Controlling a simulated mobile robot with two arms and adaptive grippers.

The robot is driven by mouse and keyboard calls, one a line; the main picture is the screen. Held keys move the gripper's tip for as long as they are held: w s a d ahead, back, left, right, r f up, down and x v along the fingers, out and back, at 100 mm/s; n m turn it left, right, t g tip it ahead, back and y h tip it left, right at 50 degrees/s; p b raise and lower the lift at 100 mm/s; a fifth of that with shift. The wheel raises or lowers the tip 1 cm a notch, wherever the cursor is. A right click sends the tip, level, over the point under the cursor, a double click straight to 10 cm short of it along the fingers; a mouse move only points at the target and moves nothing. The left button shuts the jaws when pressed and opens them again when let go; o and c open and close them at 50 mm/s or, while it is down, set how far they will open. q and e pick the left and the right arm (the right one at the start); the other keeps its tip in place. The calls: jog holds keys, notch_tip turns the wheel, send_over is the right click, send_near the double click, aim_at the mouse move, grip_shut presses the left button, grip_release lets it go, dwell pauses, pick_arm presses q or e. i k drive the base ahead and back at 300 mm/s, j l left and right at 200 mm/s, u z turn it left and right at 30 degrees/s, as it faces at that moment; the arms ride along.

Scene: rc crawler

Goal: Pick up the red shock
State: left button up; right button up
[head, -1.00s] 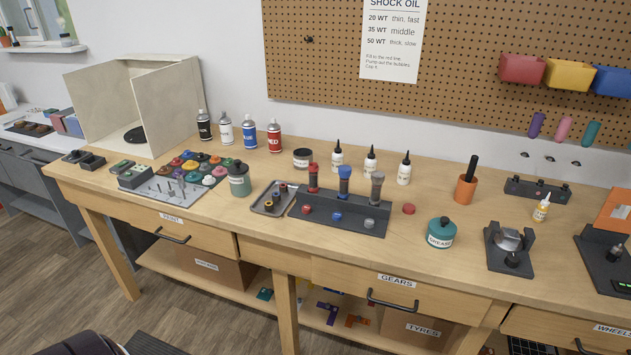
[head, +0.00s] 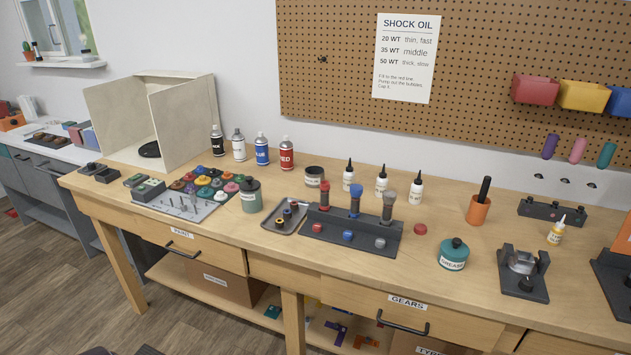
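The red shock (head: 325,194) stands upright at the left end of a dark rack (head: 362,241) on the wooden workbench. A blue shock (head: 355,199) and a grey shock (head: 389,206) stand to its right in the same rack. A red cap (head: 317,228), a blue cap (head: 348,235) and a grey cap (head: 380,243) sit along the rack's front. Neither of my grippers shows in the head view.
A small tray (head: 268,223) lies left of the rack. White oil bottles (head: 382,182) stand behind it. A loose red piece (head: 420,229) and a green grease jar (head: 454,254) stand to its right. The bench front edge is mostly clear.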

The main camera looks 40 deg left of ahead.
aim_at(325, 187)
jog(key=i+l+u, duration=0.2)
jog(key=u, duration=0.2)
jog(key=i+l+u, duration=0.15)
jog(key=l+u, duration=0.25)
jog(key=i+l+u, duration=0.1)
jog(key=l+u, duration=0.3)
jog(key=i+j, duration=0.05)
jog(key=j, duration=0.05)
